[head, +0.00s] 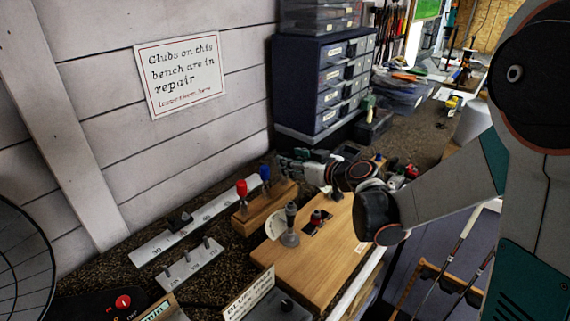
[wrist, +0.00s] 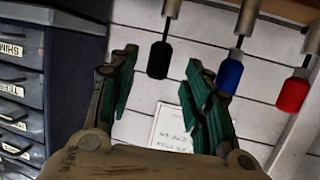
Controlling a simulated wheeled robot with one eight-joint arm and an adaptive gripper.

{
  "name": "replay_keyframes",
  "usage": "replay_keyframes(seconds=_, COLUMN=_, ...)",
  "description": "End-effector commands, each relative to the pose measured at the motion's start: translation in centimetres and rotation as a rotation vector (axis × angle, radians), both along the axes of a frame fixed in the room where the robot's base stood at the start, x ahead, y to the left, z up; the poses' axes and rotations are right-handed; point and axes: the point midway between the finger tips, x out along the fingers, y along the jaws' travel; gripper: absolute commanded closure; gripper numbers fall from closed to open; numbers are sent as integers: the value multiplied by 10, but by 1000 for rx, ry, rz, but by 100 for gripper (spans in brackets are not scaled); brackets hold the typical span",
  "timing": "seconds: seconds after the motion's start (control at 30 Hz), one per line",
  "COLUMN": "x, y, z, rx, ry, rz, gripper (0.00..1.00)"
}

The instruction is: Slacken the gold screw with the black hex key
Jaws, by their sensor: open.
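My gripper (head: 292,162) is open above the wooden tool block (head: 262,212) on the bench. In the wrist view a black handle (wrist: 159,60), likely the black hex key, appears between my two open fingertips (wrist: 160,72). I cannot tell whether it lies within their reach; no contact shows. A blue handle (wrist: 230,75) and a red handle (wrist: 293,93) appear to its right. In the head view the red handle (head: 242,187) and blue handle (head: 265,173) stand upright, and I cannot make out the black one. I cannot make out the gold screw.
A wooden board (head: 320,258) carries a grey post (head: 290,228) and a small red-topped part (head: 316,217). A marked white strip (head: 205,213) lies left of the block. A blue drawer cabinet (head: 318,85) stands behind my gripper. A paper sign (head: 180,75) hangs on the wall.

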Motion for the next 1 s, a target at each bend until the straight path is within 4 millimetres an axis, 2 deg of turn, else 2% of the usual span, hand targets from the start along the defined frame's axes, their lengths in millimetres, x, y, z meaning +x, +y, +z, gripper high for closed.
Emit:
replay_keyframes(seconds=0.3, x=35, y=22, z=-10, rx=0, ry=0, rz=2, gripper=55)
replay_keyframes(seconds=0.53, x=37, y=22, z=-9, rx=0, ry=0, rz=0, gripper=55)
replay_keyframes(seconds=0.73, x=36, y=22, z=-9, rx=0, ry=0, rz=0, gripper=100)
replay_keyframes(seconds=1.0, x=37, y=22, z=-9, rx=0, ry=0, rz=0, gripper=100)
